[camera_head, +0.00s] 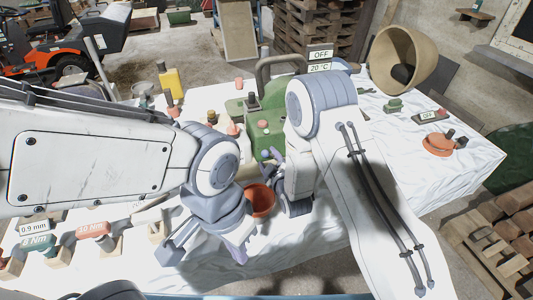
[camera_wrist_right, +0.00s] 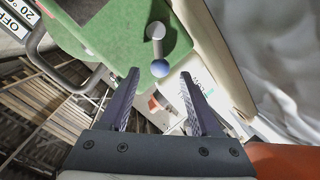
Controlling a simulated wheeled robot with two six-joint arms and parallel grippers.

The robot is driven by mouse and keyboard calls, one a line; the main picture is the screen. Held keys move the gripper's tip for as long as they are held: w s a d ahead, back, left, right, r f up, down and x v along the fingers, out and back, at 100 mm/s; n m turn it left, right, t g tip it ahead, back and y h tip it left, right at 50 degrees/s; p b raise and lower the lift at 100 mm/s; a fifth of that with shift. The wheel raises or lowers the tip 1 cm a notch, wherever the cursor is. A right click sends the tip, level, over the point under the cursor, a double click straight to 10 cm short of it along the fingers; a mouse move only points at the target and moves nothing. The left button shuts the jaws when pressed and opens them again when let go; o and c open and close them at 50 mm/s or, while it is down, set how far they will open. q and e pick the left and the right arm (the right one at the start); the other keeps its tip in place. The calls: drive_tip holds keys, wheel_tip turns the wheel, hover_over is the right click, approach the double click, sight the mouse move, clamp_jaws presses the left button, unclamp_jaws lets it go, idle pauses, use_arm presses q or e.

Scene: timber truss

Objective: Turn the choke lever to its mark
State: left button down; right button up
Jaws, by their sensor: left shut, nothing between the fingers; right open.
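The choke lever (camera_wrist_right: 156,48) appears to be the short grey lever with a blue ball end (camera_wrist_right: 160,68). It sticks out from the green housing (camera_wrist_right: 115,35) of a machine, which also shows in the head view (camera_head: 262,112). My right gripper (camera_wrist_right: 158,78) is open. The blue ball appears between its fingertips; I cannot tell whether they touch it. In the head view my right gripper (camera_head: 271,160) is at the machine's front, and my right arm hides part of the housing. I cannot make out the mark. My left gripper (camera_head: 238,254) is shut and empty above the front of the table.
A terracotta pot (camera_head: 260,200) stands beside my right gripper. Torque-labelled tools (camera_head: 92,229) lie at the table's front left. The white table (camera_head: 462,172) has free room at right.

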drive_tip(key=shift+x, duration=1.05)
clamp_jaws()
